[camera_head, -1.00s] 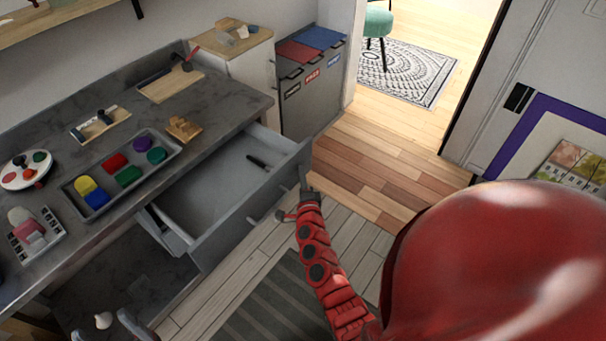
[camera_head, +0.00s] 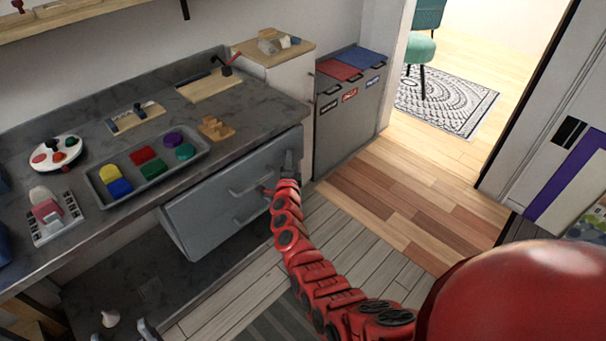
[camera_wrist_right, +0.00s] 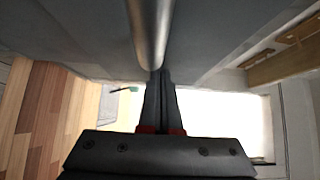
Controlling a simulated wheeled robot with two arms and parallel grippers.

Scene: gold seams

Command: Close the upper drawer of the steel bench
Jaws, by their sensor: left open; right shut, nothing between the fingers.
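The steel bench (camera_head: 262,108) runs along the wall at left. Its upper drawer (camera_head: 215,183) has a grey front with a bar handle (camera_head: 250,186), close under the worktop in the head view. No drawer interior shows; I cannot tell whether a small gap is left. My right gripper (camera_head: 279,172) is at the right part of the drawer front, shut and empty. In the right wrist view its fingers (camera_wrist_right: 160,100) point at the grey front beside a round metal bar (camera_wrist_right: 150,35); contact is unclear.
On the worktop stand a tray of coloured blocks (camera_head: 112,207), a wooden block piece (camera_head: 215,128) and a wooden board (camera_head: 208,90). Lidded bins (camera_head: 345,115) stand right of the bench. The floor (camera_head: 385,190) in front of the bins is clear.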

